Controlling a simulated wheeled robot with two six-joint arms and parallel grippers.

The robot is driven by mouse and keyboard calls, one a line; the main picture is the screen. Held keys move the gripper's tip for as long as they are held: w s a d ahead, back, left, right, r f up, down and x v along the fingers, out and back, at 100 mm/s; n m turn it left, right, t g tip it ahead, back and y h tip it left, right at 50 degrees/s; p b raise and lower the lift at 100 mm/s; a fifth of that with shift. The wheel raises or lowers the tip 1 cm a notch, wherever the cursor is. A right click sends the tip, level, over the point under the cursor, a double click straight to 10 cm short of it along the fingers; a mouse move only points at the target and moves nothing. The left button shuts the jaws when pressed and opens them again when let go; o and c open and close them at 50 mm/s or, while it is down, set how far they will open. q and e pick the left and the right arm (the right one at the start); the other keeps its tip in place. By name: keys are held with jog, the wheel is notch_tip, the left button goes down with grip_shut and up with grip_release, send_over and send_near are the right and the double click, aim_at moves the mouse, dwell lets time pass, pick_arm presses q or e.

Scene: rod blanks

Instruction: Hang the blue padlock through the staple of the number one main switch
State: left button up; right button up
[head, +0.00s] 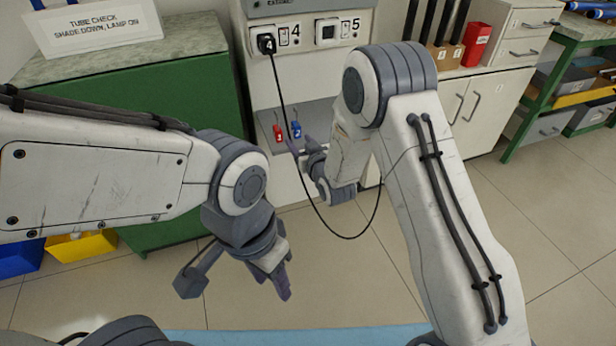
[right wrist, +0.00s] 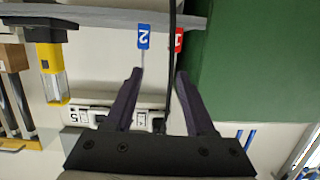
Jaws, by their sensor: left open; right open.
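A small blue piece marked 2 (head: 296,130) hangs beside a red piece marked 1 (head: 278,133) at the grey shelf below the switch panel. The blue piece (right wrist: 143,36) and red piece (right wrist: 179,40) also show in the right wrist view, just beyond the fingertips. I cannot tell whether either is a padlock. My right gripper (head: 300,147) is open and empty just below and in front of them; in its wrist view (right wrist: 158,72) neither piece is between the fingers. My left gripper (head: 284,288) hangs low over the floor, away from everything. I cannot make out the number one switch or its staple.
A black cord (head: 324,221) loops down from the plug marked 4 (head: 266,43), passing close to my right gripper. A green cabinet (head: 190,105) stands left, a white cabinet (head: 474,102) right. A red holder (head: 476,45) stands on it.

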jog(key=t+b, duration=0.2)
send_near(298, 135)
jog(key=shift+t, duration=0.3)
jog(key=b+x, duration=0.2)
jog(key=x, duration=0.3)
jog(key=b+x, duration=0.2)
jog(key=x, duration=0.2)
jog(key=shift+w+a+f, duration=0.1)
jog(key=shift+w+f, duration=0.15)
jog(key=shift+w, duration=0.1)
pick_arm(q)
notch_tip(298, 135, down, 8)
jog(key=shift+f+b, duration=0.25)
jog(key=shift+b, duration=0.05)
pick_arm(e)
jog(key=shift+x, duration=0.9)
jog(key=shift+r, duration=0.15)
pick_arm(q)
jog(key=shift+f, duration=0.1)
pick_arm(e)
grip_shut()
